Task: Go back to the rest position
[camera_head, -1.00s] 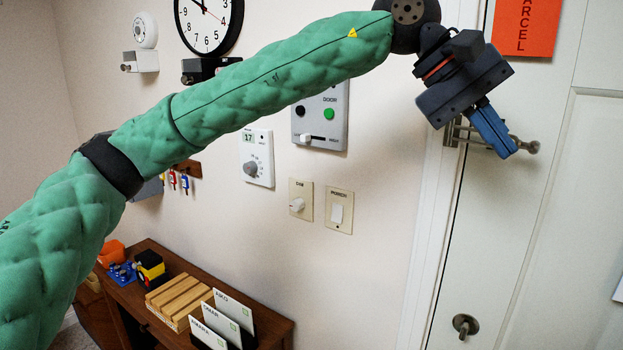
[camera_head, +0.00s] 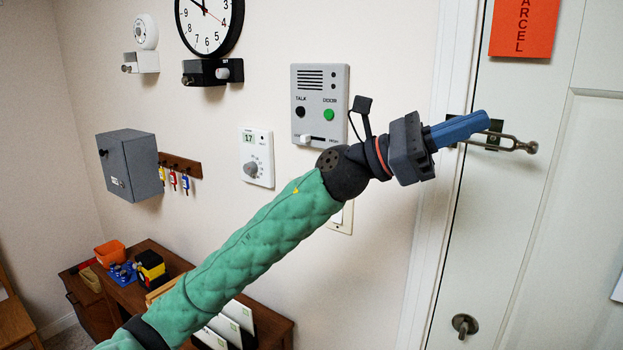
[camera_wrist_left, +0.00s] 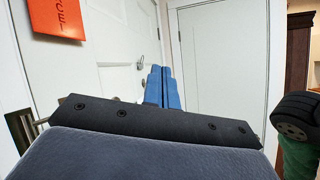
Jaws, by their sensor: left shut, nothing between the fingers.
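My left gripper (camera_head: 484,122) has blue fingers closed together with nothing between them. In the head view it points right, in front of the door's swing-bar latch (camera_head: 515,144); I cannot tell how close it is to the latch. My green-sleeved left arm runs up from the bottom left to it. In the left wrist view the shut blue fingers (camera_wrist_left: 163,88) point ahead along the white door (camera_wrist_left: 105,60). My right gripper is in neither view.
An intercom panel (camera_head: 335,78), a thermostat (camera_head: 257,165), a clock (camera_head: 208,20) and a grey key box (camera_head: 128,165) are on the wall. A low wooden cabinet (camera_head: 270,318) with card holders stands below. A round door knob (camera_head: 465,325) is low on the door.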

